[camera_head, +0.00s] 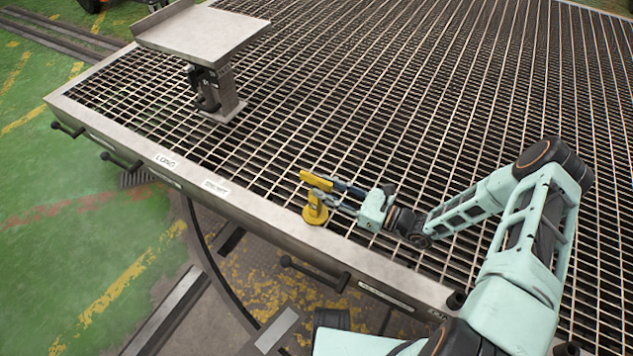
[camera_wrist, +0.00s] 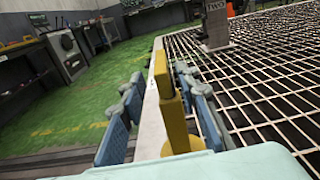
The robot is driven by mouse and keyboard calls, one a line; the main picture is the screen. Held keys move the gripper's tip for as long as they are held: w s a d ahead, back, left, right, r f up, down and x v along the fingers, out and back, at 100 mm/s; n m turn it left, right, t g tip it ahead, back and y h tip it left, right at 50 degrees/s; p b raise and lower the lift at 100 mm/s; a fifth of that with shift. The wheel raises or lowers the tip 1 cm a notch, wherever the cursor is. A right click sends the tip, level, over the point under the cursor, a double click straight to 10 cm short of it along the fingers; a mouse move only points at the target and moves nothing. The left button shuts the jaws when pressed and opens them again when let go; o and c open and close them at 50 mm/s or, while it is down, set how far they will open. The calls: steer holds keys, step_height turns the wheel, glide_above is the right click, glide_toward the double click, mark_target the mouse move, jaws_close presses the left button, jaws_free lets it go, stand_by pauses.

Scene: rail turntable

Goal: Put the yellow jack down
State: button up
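The yellow jack (camera_head: 315,211) stands upright at the near edge of the grating, beside the metal rim. It has a round base, a post and a flat bar on top. Its post (camera_wrist: 173,115) also shows in the wrist view, between my fingers. My gripper (camera_head: 332,194) reaches in from the right at the jack's height. Its blue fingers (camera_wrist: 160,115) are spread apart around the jack. A clear gap shows on the left of the post; the right finger is close to it, and I cannot tell if they touch.
The turntable's grating (camera_head: 400,80) extends far back and right, mostly clear. A grey stand with a flat plate (camera_head: 200,32) is at the back left. Dark handles (camera_head: 315,273) stick out from the labelled rim (camera_head: 255,205). Green floor (camera_head: 60,230) lies left.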

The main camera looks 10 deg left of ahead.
steer(key=v, duration=0.8)
steer(key=shift+p, duration=0.45)
steer(key=shift+s+d, duration=0.1)
